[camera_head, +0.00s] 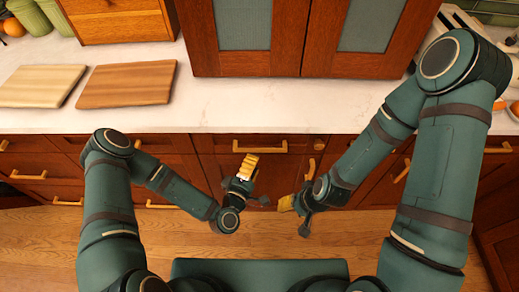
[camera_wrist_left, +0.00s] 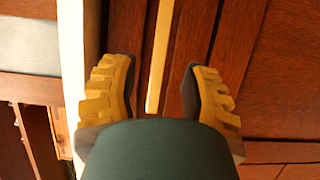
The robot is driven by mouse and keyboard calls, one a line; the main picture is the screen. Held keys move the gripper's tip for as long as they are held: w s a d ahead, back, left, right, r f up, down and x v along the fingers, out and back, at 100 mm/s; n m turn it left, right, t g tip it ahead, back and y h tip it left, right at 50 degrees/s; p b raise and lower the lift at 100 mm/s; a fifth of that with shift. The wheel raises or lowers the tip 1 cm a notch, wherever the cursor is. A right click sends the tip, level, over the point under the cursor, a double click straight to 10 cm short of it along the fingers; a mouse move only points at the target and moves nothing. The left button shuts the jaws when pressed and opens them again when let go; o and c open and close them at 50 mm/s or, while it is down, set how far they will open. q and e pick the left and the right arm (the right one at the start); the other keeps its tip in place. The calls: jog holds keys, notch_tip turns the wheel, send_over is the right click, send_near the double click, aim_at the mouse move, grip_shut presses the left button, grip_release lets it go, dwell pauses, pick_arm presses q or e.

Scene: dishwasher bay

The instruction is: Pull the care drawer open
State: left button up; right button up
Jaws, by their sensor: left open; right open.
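A reddish-brown wooden drawer (camera_head: 222,143) sits just under the counter in the middle of the head view; no label shows that it is the care drawer. It looks shut, flush with its neighbours. Its pale brass bar handle (camera_head: 278,147) runs along the front. My left gripper (camera_head: 247,168) is open just in front of this drawer. In the left wrist view the handle (camera_wrist_left: 160,55) lies between the spread yellow fingers of this gripper (camera_wrist_left: 162,80), with a gap on both sides. My right gripper (camera_head: 298,187) is open and empty, to the right and away from the handle.
The pale counter (camera_head: 270,110) overhangs the drawers. Two wooden boards (camera_head: 125,84) (camera_head: 42,86) lie on it at left. A wall cabinet (camera_head: 290,62) stands above the middle. More handled drawers (camera_head: 30,176) lie on both sides. Wooden floor (camera_head: 40,240) is clear below.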

aim_at(259, 151)
pick_arm(q)
jog(key=x, duration=0.6)
jog(key=shift+w, duration=0.1)
grip_shut()
